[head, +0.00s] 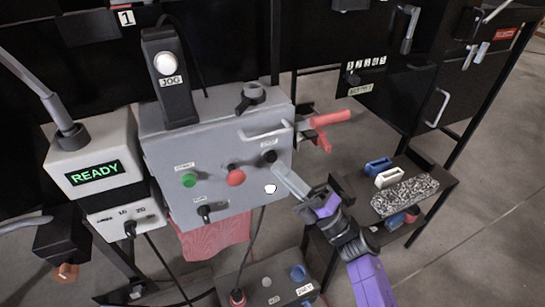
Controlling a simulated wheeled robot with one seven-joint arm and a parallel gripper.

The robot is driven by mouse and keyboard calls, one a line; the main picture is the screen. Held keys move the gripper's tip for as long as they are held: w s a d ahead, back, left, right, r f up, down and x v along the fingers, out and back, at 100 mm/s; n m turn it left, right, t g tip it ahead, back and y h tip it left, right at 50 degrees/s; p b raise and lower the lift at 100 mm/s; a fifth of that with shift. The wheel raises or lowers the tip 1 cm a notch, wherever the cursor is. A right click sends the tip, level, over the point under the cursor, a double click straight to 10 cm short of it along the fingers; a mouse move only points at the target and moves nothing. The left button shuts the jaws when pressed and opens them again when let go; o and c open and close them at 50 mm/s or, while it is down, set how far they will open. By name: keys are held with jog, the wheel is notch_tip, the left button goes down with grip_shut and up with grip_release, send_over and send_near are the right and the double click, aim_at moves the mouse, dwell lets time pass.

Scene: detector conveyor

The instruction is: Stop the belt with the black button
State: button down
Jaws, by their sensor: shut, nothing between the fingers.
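The grey control box (205,135) stands in the middle of the head view. Its slanted front carries a black button (269,157) at the right, under a small label too blurred to read. A red button (235,176) and a green button (189,180) sit to its left. My gripper (281,172) comes in from the lower right with its light grey fingers together and empty. The fingertips are just below and right of the black button; I cannot tell whether they touch it.
A white box (93,150) with a green "READY" display stands at left. The JOG unit (165,85) stands on the control box. A red-handled tool (335,117) juts out at right. A low shelf (440,178) beside my arm holds small blocks and a speckled slab.

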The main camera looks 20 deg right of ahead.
jog(key=shift+s+p, duration=0.7)
jog(key=shift+s, duration=1.85)
jog(key=s+d+r+m+t+h+p, duration=0.1)
jog(key=s+d+r+m+t+h, duration=0.35)
jog(key=m+h, duration=0.8)
jog(key=s+a+m+g+p, duration=0.1)
jog(key=s+m+g+p, duration=0.1)
jog(key=s, duration=0.7)
jog(key=s+a+m+g+p, duration=0.2)
jog(key=s+m+g+p, duration=0.1)
jog(key=s+m, duration=0.4)
jog(key=s+a+m+g+h+p, duration=0.1)
jog(key=s+a+m+g+p, duration=0.1)
jog(key=s, duration=1)
jog(key=m+g+p, duration=0.1)
jog(key=m+g, duration=0.1)
jog(key=g, duration=0.1)
jog(key=shift+f+m, duration=0.2)
jog(key=shift+m, duration=0.15)
jog(key=shift+a, duration=0.1)
